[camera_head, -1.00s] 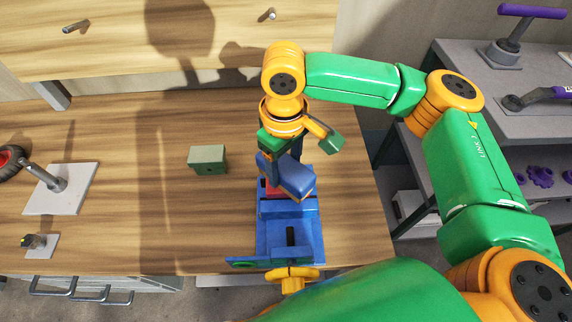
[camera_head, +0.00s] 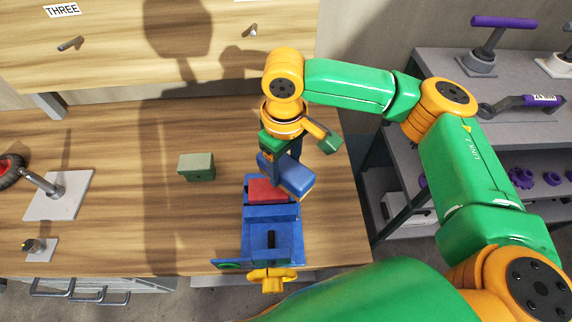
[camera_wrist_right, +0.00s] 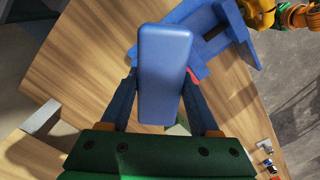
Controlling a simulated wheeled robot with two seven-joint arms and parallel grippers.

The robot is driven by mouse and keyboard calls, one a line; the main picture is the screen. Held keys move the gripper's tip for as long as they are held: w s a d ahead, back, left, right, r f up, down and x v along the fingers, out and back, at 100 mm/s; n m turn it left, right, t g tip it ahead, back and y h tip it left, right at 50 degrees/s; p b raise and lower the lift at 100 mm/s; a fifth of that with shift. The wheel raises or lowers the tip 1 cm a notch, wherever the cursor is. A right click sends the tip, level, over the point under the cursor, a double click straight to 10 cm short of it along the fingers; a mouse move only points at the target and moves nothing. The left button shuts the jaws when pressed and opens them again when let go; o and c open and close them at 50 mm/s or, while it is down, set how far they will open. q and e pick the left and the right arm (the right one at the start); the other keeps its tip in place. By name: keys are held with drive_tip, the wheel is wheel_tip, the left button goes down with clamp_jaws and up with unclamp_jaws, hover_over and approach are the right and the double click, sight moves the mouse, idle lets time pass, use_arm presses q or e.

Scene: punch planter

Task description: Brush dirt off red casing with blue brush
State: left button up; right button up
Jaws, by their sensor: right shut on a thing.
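The blue brush (camera_head: 290,175) is held by my right gripper (camera_head: 281,158), whose fingers are shut on its sides. The brush is tilted and also shows large in the right wrist view (camera_wrist_right: 165,75). The red casing (camera_head: 264,190) sits in the jaws of the blue vise (camera_head: 270,218). The brush overlaps the casing's right side in the head view; I cannot tell whether they touch. Only a sliver of the casing (camera_wrist_right: 193,76) shows beside the brush in the right wrist view. Dirt on the casing is not discernible. My left gripper is not in view.
A green block (camera_head: 197,167) stands left of the vise. A white plate with a post (camera_head: 60,195) is farther left. A yellow handle (camera_head: 271,280) projects from the vise's front. Grey shelves (camera_head: 480,125) stand at right. The tabletop between block and vise is clear.

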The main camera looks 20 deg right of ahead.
drive_tip(key=shift+a+r+p, duration=0.15)
drive_tip(key=shift+r+p, duration=0.6)
drive_tip(key=shift+r, duration=0.15)
drive_tip(key=shift+r+p, duration=0.8)
drive_tip(key=shift+p, duration=0.2)
drive_tip(key=shift+d+r, duration=0.2)
drive_tip(key=shift+r, duration=0.05)
drive_tip(key=shift+a+r, duration=0.2)
drive_tip(key=shift+r, duration=0.55)
drive_tip(key=shift+d, duration=0.1)
